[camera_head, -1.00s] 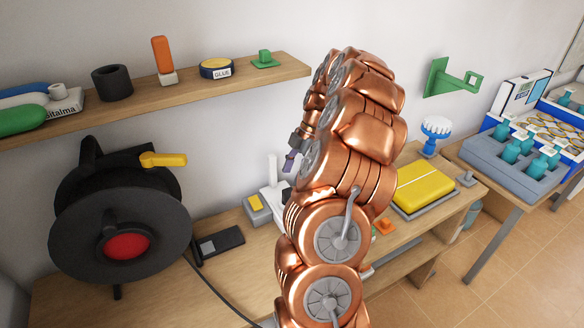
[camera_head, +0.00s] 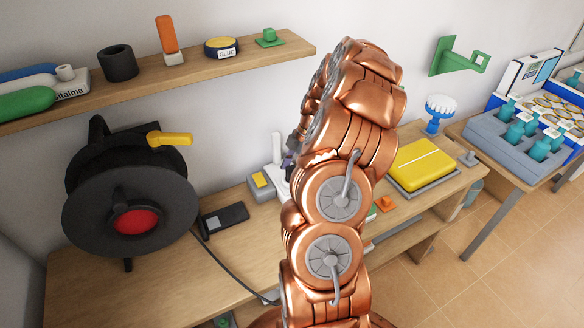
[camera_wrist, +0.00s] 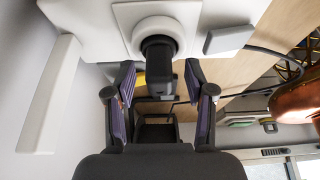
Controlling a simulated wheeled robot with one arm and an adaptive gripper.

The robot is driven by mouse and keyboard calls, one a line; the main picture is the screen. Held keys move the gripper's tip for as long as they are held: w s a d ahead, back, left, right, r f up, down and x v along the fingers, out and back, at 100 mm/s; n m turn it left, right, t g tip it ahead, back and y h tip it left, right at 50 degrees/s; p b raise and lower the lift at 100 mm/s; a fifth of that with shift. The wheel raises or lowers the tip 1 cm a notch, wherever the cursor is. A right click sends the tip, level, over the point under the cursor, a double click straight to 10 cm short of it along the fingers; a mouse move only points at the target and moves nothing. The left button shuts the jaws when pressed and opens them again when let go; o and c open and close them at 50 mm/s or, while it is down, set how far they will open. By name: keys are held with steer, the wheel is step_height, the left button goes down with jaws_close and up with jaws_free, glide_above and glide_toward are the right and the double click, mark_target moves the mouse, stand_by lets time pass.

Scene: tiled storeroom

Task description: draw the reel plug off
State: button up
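In the wrist view a black plug (camera_wrist: 158,62) sits in a round white socket (camera_wrist: 166,26) on a white fixture (camera_wrist: 90,22). My gripper (camera_wrist: 159,72) is open, with one purple-padded finger on each side of the plug and a visible gap on both sides. In the head view my gripper (camera_head: 289,160) is mostly hidden behind my copper arm, beside an upright white part (camera_head: 277,148) of the bench fixture. The black cable reel (camera_head: 130,190), with a red centre and yellow handle, stands at the left of the bench. The plug is hidden in the head view.
A black cable (camera_head: 225,268) runs from the reel along the bench. A dark device (camera_head: 224,218) and a grey-yellow box (camera_head: 261,186) lie left of my arm. A yellow case (camera_head: 422,163) lies to the right. A wall shelf (camera_head: 200,78) hangs above.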

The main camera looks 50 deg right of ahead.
mark_target(287, 169)
jaws_close()
steer(key=shift+r, duration=0.15)
steer(key=shift+r+b, duration=0.95)
steer(key=shift+r, duration=1.1)
